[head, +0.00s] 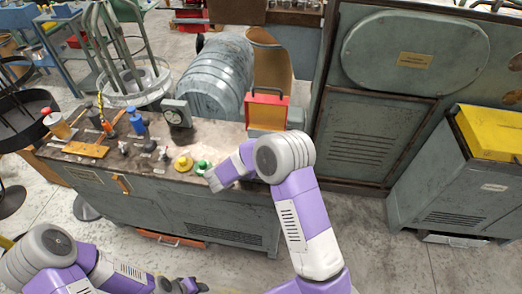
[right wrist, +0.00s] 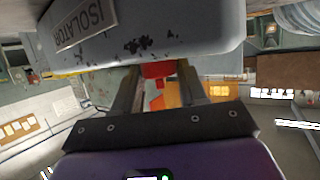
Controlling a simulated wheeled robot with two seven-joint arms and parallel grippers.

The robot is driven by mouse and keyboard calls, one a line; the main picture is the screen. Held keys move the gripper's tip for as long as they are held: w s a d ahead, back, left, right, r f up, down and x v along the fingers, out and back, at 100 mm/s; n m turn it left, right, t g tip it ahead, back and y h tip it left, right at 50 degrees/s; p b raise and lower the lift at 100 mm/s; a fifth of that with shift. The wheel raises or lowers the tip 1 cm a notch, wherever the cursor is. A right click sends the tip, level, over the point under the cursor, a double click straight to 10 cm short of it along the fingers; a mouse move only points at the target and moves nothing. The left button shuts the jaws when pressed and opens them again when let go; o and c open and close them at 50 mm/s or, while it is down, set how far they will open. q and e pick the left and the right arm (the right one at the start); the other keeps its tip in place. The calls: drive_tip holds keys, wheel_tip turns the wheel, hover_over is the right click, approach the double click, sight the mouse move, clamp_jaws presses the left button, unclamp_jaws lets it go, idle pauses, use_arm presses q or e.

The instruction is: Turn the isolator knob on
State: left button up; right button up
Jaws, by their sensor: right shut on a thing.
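In the right wrist view a worn grey housing (right wrist: 150,35) carries a plate lettered ISOLATOR (right wrist: 87,25). The red knob (right wrist: 157,70) shows just under the housing's edge, between the two dark fingers of my right gripper (right wrist: 158,82). The gripper is shut on the knob; the fingers partly hide it, and I cannot tell which way it is turned. In the head view my right gripper (head: 213,181) is at the bench's front edge, and the knob is hidden there. My left gripper (head: 198,286) is low at the bottom edge, away from the bench; its fingers are too small to read.
The grey bench (head: 205,208) carries a green button (head: 202,167), a yellow button (head: 183,163), a dial box (head: 177,113), a blue bottle (head: 137,122) and a red-framed box (head: 267,109). A grey cabinet (head: 446,190) stands at right.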

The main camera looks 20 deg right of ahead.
drive_tip(key=shift+w+m+g+h+p, duration=0.2)
drive_tip(key=shift+m+g+h+p, duration=0.4)
drive_tip(key=shift+m+g+p, duration=0.8)
drive_tip(key=shift+g, duration=0.4)
drive_tip(key=o, duration=1)
drive_tip(key=shift+o, duration=0.2)
drive_tip(key=shift+a, duration=0.1)
drive_tip(key=v, duration=0.7)
drive_tip(key=shift+a+r+p, duration=0.15)
drive_tip(key=shift+a+p, duration=0.05)
drive_tip(key=shift+p, duration=0.2)
drive_tip(key=shift+r, duration=0.1)
